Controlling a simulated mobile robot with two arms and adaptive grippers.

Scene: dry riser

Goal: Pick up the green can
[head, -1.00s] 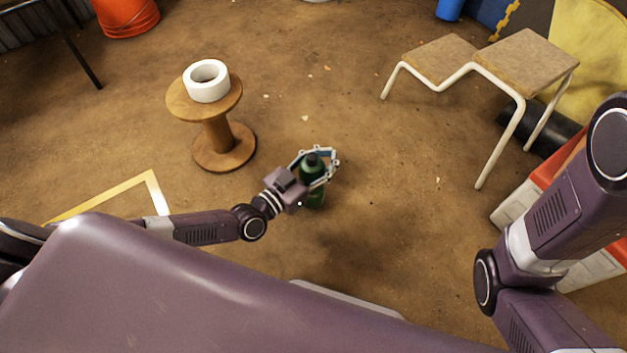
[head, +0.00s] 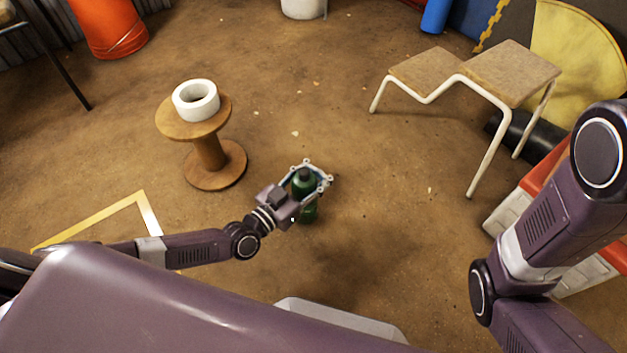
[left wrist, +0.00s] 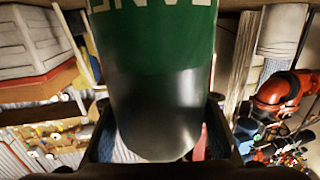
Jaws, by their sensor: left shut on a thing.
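The green can (head: 309,211) is a dark green cylinder with a black top. In the head view it stands roughly upright between the fingers of my left gripper (head: 308,175), which is shut on it near its upper part. In the left wrist view the can (left wrist: 155,45) fills the middle, with pale lettering on its green side and a black end between the fingers. I cannot tell from the head view how far its base is from the floor. My right gripper is out of view; only my right arm shows.
A wooden spool (head: 209,152) with a white tape roll (head: 196,100) on it stands to the left. A two-level step stool (head: 513,73) stands at the upper right. An orange bucket (head: 108,27) is at the upper left. The floor between spool and stool is clear.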

